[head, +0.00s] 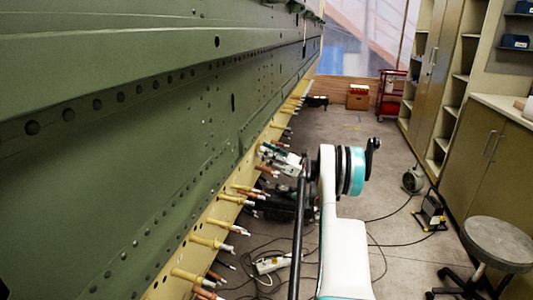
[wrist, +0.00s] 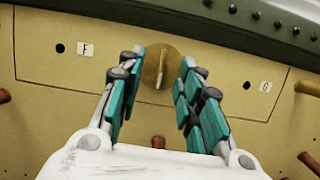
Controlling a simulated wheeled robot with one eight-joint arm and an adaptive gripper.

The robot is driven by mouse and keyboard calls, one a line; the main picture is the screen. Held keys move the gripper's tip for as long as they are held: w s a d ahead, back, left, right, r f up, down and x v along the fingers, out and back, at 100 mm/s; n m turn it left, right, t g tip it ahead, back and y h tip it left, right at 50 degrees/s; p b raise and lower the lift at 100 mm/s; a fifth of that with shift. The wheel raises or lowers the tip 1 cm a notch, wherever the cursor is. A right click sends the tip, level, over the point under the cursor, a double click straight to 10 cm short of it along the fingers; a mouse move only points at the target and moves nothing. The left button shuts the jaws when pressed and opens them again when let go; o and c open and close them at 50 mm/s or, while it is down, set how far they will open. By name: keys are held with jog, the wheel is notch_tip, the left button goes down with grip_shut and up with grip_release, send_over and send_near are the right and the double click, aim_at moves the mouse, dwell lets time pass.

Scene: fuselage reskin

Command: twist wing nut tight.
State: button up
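A brass wing nut (wrist: 153,58) with a round base sits on the yellow panel at the top middle of the wrist view. Its wing stands about upright in the picture. My gripper (wrist: 163,60) is open, with one teal-padded finger to the left of the wing nut and one to the right. Gaps show between the wing and both fingers, and nothing is held. In the head view my gripper (head: 268,150) is at the yellow strip along the green fuselage skin (head: 120,150). The wing nut cannot be made out there.
The yellow panel (wrist: 50,75) has dark holes beside labels F (wrist: 86,49) and G (wrist: 265,87). Several pegs (head: 210,243) stick out along the strip. Cables and a power strip (head: 270,264) lie on the floor. A stool (head: 497,243) and cabinets (head: 500,155) stand at right.

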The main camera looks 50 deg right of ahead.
jog(key=v, duration=1.2)
jog(key=shift+d, duration=0.1)
dwell(0.4)
